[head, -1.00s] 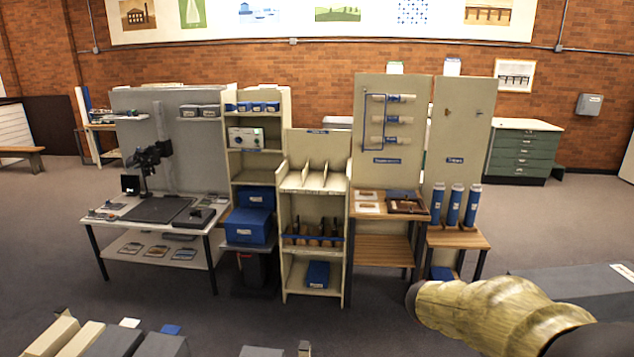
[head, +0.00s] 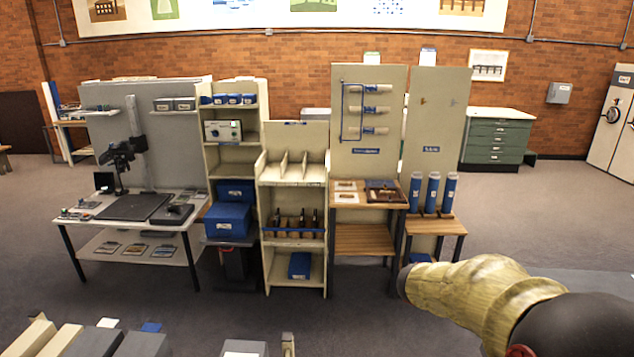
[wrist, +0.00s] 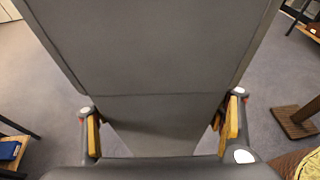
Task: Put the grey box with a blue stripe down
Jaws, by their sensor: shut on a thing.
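A large grey box (wrist: 150,45) fills the upper middle of the wrist view, between the two fingers of my gripper (wrist: 163,120). The fingers, with yellow-orange pads, are shut on its sides. No blue stripe shows on the faces in sight. In the head view only a thin grey strip of what looks like this box (head: 605,282) shows behind my arm at the lower right. My gripper is hidden there. In the wrist view the floor shows on both sides of the box.
Beige and grey boxes (head: 143,345) stand along the near left edge. Across the open floor are a work table (head: 125,215), a beige shelf unit (head: 293,275) with blue boxes nearby, and wooden benches (head: 362,240). A green drawer cabinet (head: 494,140) stands farther back.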

